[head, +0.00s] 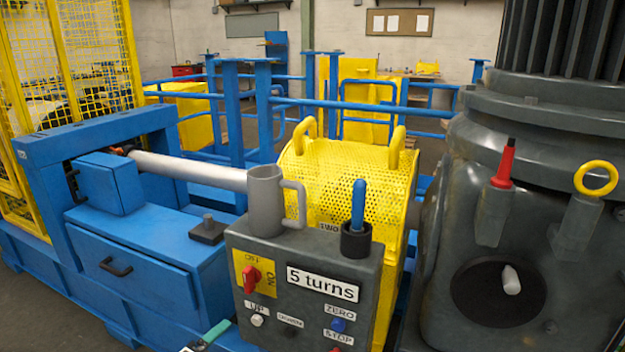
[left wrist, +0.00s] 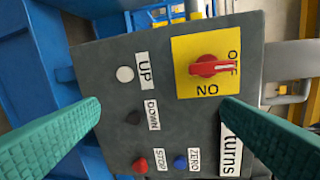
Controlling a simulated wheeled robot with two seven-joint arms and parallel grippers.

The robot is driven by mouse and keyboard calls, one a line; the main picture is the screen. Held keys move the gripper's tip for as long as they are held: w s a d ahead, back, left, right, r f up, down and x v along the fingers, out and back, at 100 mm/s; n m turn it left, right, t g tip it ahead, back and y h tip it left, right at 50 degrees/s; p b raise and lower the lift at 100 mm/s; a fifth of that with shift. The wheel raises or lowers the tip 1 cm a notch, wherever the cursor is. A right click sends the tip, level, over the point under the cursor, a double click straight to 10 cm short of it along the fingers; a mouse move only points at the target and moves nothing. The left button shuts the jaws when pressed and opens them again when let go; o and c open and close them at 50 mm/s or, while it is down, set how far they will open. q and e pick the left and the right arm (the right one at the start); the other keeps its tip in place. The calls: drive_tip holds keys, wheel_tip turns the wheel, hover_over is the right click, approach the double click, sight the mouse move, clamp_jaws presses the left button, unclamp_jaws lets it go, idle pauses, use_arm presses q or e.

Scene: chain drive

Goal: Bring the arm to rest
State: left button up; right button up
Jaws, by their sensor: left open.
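My left gripper (head: 207,337) shows only as a green fingertip at the bottom edge of the head view, just left of the grey control box (head: 300,255). In the left wrist view the two green fingers of my left gripper (left wrist: 160,108) are spread wide, empty, in front of the panel. The red rotary switch (left wrist: 207,67) sits between and beyond the fingers, its white mark towards OFF. It also shows in the head view (head: 251,278). I cannot tell whether a finger touches the panel. My right gripper is out of view.
The panel carries a white UP button (left wrist: 125,74), a red STOP button (left wrist: 139,165), a blue ZERO button (left wrist: 180,162) and a "5 turns" label (head: 322,284). A grey mug (head: 265,200) stands on the box. A yellow perforated guard (head: 340,180) is behind, a dark machine (head: 490,230) right.

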use_arm(q)
drive_tip(key=s+d+f+m+g+y, duration=0.1)
drive_tip(key=s+f+m+g, duration=0.1)
drive_tip(key=s+f, duration=0.45)
drive_tip(key=s+d+f+m+g+y, duration=0.1)
drive_tip(key=s+f+m+g, duration=0.2)
drive_tip(key=f, duration=0.6)
drive_tip(key=s+d+f+m+g, duration=0.1)
drive_tip(key=s+f+m+g, duration=0.1)
drive_tip(key=s+f, duration=0.35)
drive_tip(key=s+f+m+g+y, duration=0.3)
drive_tip(key=s+f+m+g, duration=0.35)
drive_tip(key=s+f, duration=0.85)
drive_tip(key=s+a+r+p, duration=0.1)
drive_tip(key=s+r+p, duration=0.1)
drive_tip(key=s+p, duration=0.5)
drive_tip(key=s+a+r+m+p, duration=0.1)
drive_tip(key=s+a+p, duration=0.1)
drive_tip(key=s+p, duration=0.6)
drive_tip(key=s, duration=0.2)
drive_tip(key=shift+s+r+g+y, duration=0.3)
drive_tip(key=shift+r+g+y, duration=0.05)
drive_tip(key=shift+y, duration=0.05)
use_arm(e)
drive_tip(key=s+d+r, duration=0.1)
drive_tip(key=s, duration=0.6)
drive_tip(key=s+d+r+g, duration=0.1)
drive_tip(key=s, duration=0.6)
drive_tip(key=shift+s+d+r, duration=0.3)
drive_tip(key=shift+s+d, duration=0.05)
